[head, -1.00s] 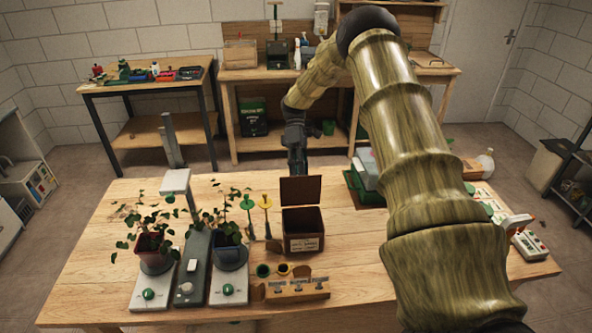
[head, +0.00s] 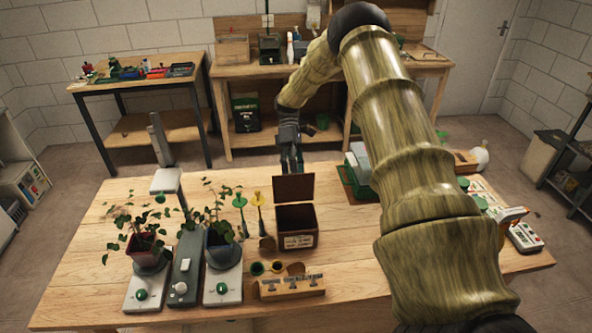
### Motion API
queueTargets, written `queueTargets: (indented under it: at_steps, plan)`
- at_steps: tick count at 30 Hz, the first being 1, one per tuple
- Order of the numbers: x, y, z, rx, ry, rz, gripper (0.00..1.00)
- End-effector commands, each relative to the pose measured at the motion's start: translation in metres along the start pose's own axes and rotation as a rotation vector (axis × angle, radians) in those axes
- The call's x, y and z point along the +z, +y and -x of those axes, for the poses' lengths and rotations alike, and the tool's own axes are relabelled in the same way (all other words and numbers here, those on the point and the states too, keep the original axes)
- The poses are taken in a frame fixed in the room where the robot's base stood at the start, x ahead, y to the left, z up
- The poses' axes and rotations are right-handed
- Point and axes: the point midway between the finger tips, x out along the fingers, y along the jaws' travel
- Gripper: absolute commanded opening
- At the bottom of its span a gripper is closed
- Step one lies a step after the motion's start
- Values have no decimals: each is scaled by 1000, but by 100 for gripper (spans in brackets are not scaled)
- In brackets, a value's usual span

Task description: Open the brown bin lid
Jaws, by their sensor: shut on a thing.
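The brown bin (head: 297,230) stands on the wooden table and has a pale label on its front. Its lid (head: 294,188) stands upright at the back edge, so the bin is open and its dark inside shows. My gripper (head: 291,167) is at the lid's top edge, reaching down from behind. It is shut on the lid, though the fingertips are partly hidden by it.
Two potted plants (head: 143,243) (head: 221,236) stand on devices at the left. Green and yellow stakes (head: 260,213) are close to the bin's left. A wooden block with labels (head: 291,286) lies in front. Green-and-grey trays (head: 359,176) are to the right.

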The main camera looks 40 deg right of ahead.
Motion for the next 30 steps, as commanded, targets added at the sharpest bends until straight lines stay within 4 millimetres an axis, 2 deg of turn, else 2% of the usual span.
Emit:
queueTargets:
  at_steps: [1,8,13,17,24,30]
  plan:
    - [-5,1,-5,-1,4,0,44]
    - [-5,1,-4,-2,6,2,44]
    - [-4,0,5,-1,7,1,44]
    - [-3,-1,25,2,8,0,44]
    - [5,1,71,1,10,-2,44]
    - [8,3,101,-1,9,2,44]
